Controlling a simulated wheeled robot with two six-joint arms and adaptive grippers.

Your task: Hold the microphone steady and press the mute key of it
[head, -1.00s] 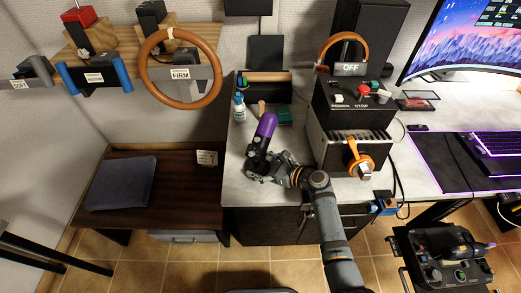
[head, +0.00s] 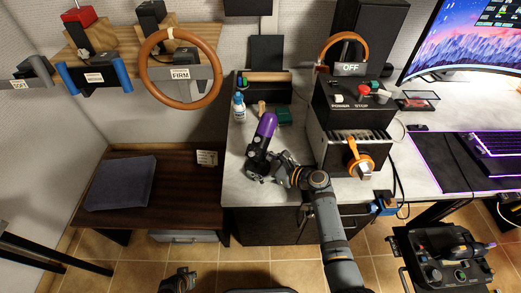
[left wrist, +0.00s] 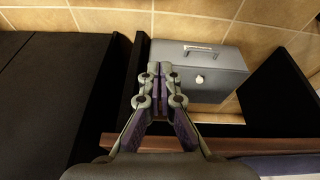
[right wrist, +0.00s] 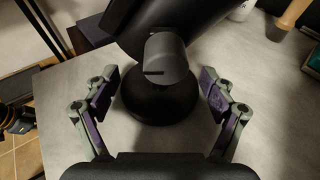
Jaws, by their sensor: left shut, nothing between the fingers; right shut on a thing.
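The microphone (head: 264,130), black with a purple top, stands tilted on a round base near the left part of the grey desk. In the right wrist view its dark body (right wrist: 170,20) rises above the base (right wrist: 158,100). The exact contact is hard to see. My left gripper (head: 178,280) is low at the bottom of the head view. In the left wrist view it is shut and empty (left wrist: 160,72). I cannot make out the mute key.
A white-blue bottle (head: 239,108) and a green box (head: 284,116) stand behind the microphone. A black control box with an orange-handled lever (head: 358,158) stands to its right. A lower brown table (head: 180,205) is on the left, with a grey drawer unit (left wrist: 198,75) below.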

